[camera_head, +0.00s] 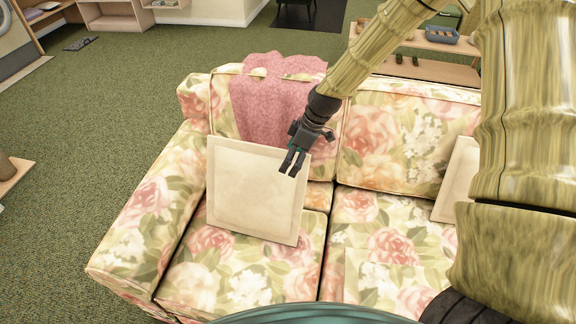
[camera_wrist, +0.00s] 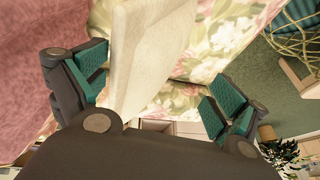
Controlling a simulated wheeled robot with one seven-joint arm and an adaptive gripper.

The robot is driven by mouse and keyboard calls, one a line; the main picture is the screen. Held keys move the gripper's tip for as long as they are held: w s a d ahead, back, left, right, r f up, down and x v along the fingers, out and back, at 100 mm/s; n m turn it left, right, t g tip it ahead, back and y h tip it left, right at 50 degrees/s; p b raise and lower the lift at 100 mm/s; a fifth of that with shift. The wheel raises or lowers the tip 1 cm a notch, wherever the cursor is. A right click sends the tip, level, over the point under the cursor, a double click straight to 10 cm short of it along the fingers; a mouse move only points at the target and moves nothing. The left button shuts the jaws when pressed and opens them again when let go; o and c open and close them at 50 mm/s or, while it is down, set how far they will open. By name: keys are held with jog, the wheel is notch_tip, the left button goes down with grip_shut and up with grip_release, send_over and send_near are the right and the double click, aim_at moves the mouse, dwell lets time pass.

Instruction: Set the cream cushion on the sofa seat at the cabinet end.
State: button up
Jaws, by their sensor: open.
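A square cream cushion (camera_head: 255,190) stands tilted on the left seat of the floral sofa (camera_head: 135,235), leaning toward the backrest. My gripper (camera_head: 293,162) is at the cushion's upper right corner, with its fingers pointing down. In the wrist view the fingers (camera_wrist: 158,92) are spread wide, and the cream cushion (camera_wrist: 145,50) lies between them, close to the left finger. I cannot tell whether that finger touches it. A second cream cushion (camera_head: 457,182) leans at the right part of the sofa, partly hidden by my arm.
A pink throw (camera_head: 268,105) hangs over the left backrest, behind the cushion. A low wooden shelf (camera_head: 440,70) with a blue bin (camera_head: 442,34) stands behind the sofa. Open shelving (camera_head: 115,15) lines the far left. Green carpet left of the sofa is mostly clear.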

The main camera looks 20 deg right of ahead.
jog(key=v, duration=0.7)
jog(key=shift+r, duration=0.2)
jog(key=shift+d+f, duration=0.1)
dwell(0.7)
jog(key=s+a+f+m+h, duration=0.1)
jog(key=s+a+f+m, duration=0.15)
jog(key=s+f, duration=0.6)
jog(key=s+a+f+m+h, duration=0.15)
jog(key=s+f+m, duration=0.35)
jog(key=f, duration=0.7)
jog(key=s+a+f+m+h, duration=0.1)
jog(key=s+f, duration=0.3)
jog(key=s, duration=0.7)
jog(key=s+a+f+m+g+p, duration=0.1)
jog(key=s+f+m, duration=0.2)
jog(key=s, duration=0.8)
jog(key=shift+s+f+h, duration=0.2)
jog(key=shift+f+h, duration=0.15)
jog(key=shift+f, duration=0.5)
jog(key=shift+a, duration=0.1)
